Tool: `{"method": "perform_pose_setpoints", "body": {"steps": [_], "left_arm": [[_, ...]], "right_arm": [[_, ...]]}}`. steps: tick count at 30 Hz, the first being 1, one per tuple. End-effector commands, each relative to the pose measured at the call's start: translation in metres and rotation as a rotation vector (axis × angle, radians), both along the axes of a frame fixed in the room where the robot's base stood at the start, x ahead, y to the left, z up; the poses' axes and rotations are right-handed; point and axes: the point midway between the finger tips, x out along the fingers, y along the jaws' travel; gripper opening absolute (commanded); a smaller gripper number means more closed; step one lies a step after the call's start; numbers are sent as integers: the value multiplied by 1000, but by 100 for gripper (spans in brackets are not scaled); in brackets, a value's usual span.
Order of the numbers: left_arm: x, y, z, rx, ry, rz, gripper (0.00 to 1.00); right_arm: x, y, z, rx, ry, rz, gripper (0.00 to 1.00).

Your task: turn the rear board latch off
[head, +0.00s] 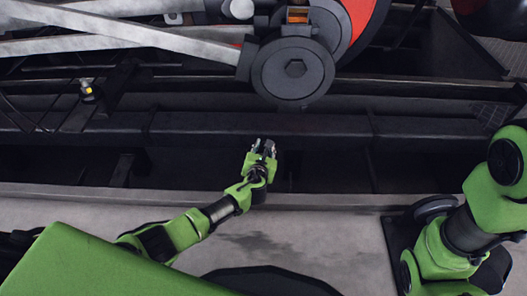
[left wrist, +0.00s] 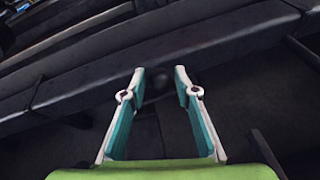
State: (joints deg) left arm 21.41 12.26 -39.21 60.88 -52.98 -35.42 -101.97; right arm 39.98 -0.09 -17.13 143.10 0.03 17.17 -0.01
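My left gripper (head: 263,150) reaches out over the dark trough below the tram's running gear. In the left wrist view its two white and teal fingers (left wrist: 160,85) stand apart with nothing held between them. A dark rounded shape (left wrist: 158,82) shows in shadow beyond the fingertips; I cannot tell what it is. I cannot make out the rear board latch for certain in either view. A small part with a yellow and white spot (head: 87,90) sits on the dark frame at the left, well away from the gripper. My right gripper is not visible.
A dark beam (head: 220,130) runs across just beyond the left gripper, and also crosses the left wrist view (left wrist: 100,80). Above it are a round black hub (head: 293,72) and grey rods (head: 130,28). A pale concrete ledge (head: 330,200) lies in front.

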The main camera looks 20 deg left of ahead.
Motion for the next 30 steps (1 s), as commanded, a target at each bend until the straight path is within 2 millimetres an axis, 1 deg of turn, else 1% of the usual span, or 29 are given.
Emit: {"method": "perform_pose_setpoints", "body": {"steps": [5, 8, 22, 27, 30], "left_arm": [[-12, -2, 4, 1, -1, -1, 28], [-24, -4, 9, -1, 0, -2, 28], [-90, -16, 35, -1, 2, -1, 28], [-104, -19, 42, 0, 1, -1, 28], [-107, -19, 43, 1, 1, 0, 28]], "right_arm": [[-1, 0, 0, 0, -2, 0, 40], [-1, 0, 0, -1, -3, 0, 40], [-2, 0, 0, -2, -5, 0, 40], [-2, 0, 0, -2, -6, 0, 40], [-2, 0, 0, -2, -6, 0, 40]]}}
